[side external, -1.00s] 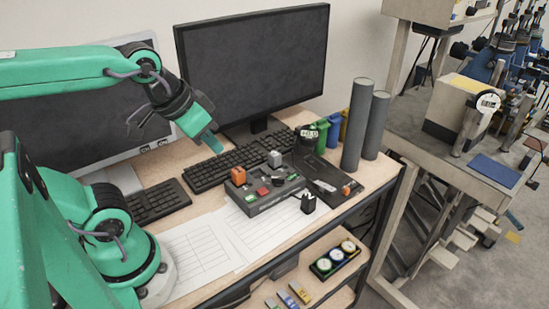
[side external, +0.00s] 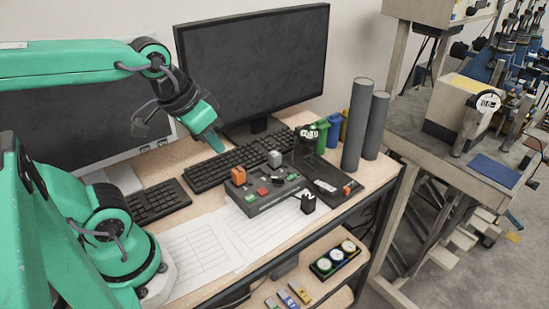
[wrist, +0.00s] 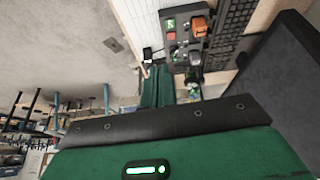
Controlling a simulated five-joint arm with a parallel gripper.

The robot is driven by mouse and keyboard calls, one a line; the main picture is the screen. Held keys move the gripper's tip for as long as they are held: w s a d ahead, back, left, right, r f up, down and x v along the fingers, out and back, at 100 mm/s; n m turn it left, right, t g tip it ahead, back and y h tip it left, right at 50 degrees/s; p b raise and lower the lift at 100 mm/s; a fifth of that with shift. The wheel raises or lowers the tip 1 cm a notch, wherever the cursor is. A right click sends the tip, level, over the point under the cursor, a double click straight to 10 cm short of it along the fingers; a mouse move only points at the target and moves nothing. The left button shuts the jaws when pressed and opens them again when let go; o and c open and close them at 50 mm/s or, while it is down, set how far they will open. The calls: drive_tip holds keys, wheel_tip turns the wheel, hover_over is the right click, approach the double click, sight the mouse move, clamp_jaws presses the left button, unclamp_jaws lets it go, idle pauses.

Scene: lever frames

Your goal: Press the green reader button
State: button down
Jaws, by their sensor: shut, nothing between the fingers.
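The control box (side external: 268,204) sits on the desk with an orange block, a red button and a grey block on top. A small green button (side external: 250,197) is at its near left; in the wrist view the green button (wrist: 171,24) has a pale mark and sits beside the red button (wrist: 171,35). My gripper (side external: 217,148) is shut and empty, pointing down above the keyboard, left of and behind the box, apart from it. The wrist view shows its green fingers (wrist: 157,74) together, below the box in the picture.
A large monitor (side external: 255,65) stands behind the keyboard (side external: 212,172). Two grey cylinders (side external: 357,125) and small green and blue bins stand to the right. A dark tray (side external: 345,183) lies beside the box. Paper sheets (side external: 205,250) cover the front of the desk.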

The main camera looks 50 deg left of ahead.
drive_tip(key=w+f+n+g, duration=0.1)
drive_tip(key=w+n+g, duration=0.2)
drive_tip(key=n+g, duration=0.7)
drive_tip(key=g, duration=0.2)
hover_over(252, 196)
wheel_tip(252, 196, down, 9)
drive_tip(key=shift+r+h, duration=0.15)
drive_tip(key=shift+h, duration=0.25)
drive_tip(key=shift+a, duration=0.1)
drive_tip(key=shift+f, duration=0.2)
drive_tip(key=shift+f, duration=4.25)
